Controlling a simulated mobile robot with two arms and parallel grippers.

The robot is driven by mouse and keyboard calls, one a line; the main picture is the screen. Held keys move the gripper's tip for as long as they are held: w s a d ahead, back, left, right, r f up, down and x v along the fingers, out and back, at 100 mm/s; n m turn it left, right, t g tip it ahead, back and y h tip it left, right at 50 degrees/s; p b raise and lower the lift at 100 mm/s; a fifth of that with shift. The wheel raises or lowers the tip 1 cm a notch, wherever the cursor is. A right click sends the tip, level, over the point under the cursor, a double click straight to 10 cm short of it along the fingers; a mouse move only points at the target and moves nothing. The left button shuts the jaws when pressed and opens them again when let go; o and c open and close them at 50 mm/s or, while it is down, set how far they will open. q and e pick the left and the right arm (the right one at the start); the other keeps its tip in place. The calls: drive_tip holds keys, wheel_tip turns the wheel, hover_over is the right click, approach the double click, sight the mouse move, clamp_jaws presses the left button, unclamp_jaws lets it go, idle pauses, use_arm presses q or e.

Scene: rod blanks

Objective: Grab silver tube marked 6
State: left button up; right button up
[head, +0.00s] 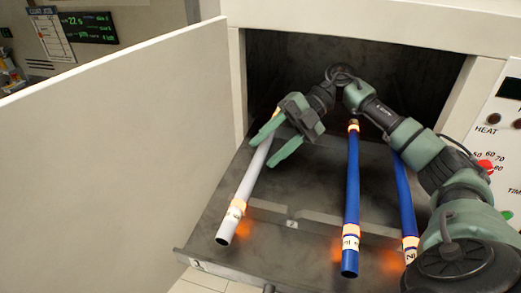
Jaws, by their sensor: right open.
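A silver-white tube (239,202) lies at the left on the dark pulled-out tray (290,195), its open end toward me. The gripper hides part of the tube's far end. My left gripper is not in view.
Two blue tubes (352,205) and (405,200) lie to the right on the tray, the right one partly behind my right arm. Orange glows show near the tubes' near ends. An open pale door (120,170) stands at the left. The dark oven opening (410,75) is behind. A control panel (500,130) is at the right.

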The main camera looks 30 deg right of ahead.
clamp_jaws()
drive_tip(key=shift+r, duration=0.1)
